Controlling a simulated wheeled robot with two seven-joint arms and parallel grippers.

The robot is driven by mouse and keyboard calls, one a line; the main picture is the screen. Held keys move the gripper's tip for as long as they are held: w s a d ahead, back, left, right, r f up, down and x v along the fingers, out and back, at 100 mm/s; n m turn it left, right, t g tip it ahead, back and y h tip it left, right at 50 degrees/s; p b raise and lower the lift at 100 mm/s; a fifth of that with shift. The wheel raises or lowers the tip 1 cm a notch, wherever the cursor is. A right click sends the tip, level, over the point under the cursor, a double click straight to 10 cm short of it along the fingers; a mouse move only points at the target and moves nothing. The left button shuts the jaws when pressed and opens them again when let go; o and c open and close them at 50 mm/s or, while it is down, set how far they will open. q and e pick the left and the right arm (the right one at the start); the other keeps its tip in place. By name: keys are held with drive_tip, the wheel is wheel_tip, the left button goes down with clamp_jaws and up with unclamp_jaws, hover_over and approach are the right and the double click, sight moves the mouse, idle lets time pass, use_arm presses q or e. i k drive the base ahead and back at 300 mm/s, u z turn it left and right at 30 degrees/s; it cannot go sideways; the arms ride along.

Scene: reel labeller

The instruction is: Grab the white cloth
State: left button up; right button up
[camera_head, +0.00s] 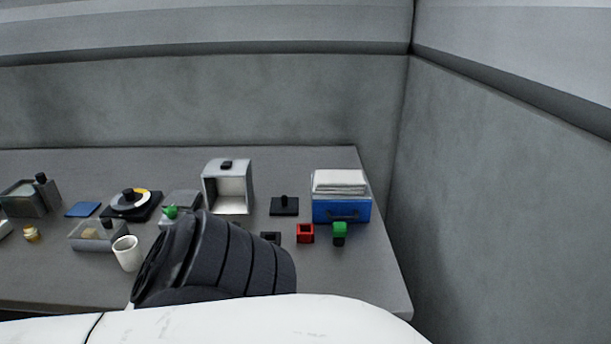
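The white cloth (339,181) is a folded stack of several layers. It lies on top of a blue box (341,211) with a dark handle on its front, near the right end of the grey table. A dark ribbed sleeve and a white link of my own arm fill the lower middle of the view. They stay in front of and to the left of the cloth and do not touch it. Neither of my grippers shows in the view.
A green-topped item (339,231) and a red block (305,233) stand in front of the blue box. A black plate with a knob (285,206) and an open grey box (228,187) are to its left. A white cup (127,253) stands further left. A wall rises right of the table (377,272).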

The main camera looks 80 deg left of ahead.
sight(349, 182)
drive_tip(key=u, duration=2.35)
